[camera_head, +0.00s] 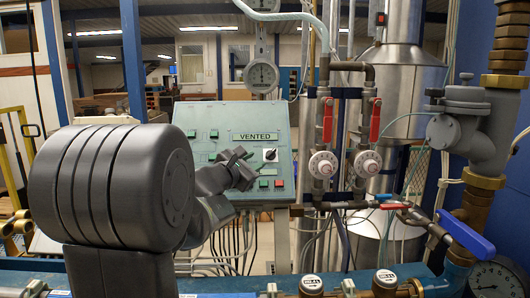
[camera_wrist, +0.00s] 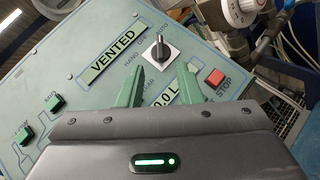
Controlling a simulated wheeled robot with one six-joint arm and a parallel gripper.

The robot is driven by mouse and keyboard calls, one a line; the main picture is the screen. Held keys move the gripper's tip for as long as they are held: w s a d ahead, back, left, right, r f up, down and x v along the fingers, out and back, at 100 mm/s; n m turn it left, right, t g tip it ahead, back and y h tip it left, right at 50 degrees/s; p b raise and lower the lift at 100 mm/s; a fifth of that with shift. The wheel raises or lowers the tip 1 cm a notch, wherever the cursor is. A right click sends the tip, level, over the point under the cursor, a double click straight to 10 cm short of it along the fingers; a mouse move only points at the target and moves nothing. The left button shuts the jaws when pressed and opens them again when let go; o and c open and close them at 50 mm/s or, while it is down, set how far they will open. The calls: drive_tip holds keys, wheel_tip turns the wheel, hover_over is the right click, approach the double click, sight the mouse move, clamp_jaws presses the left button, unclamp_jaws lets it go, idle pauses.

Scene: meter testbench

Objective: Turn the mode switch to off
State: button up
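The mode switch (camera_wrist: 160,46) is a black knob on a white square plate on the green control panel. Its narrow end points roughly up in the wrist view. The fingertips lie just below the switch in the picture; I see no contact.
The panel (camera_head: 195,122) carries a "VENTED" display (camera_wrist: 118,57), green buttons (camera_wrist: 54,103) and a red stop button (camera_wrist: 215,77). Right of the panel stand pipes with red-handled valves (camera_head: 375,120) and white dials (camera_head: 323,164). A blue-handled valve (camera_head: 465,235) is farther right.

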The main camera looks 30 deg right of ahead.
sight(271, 153)
drive_tip(key=p+x, duration=0.2)
drive_tip(key=x, duration=0.6)
drive_tip(key=shift+d, duration=0.1)
clamp_jaws()
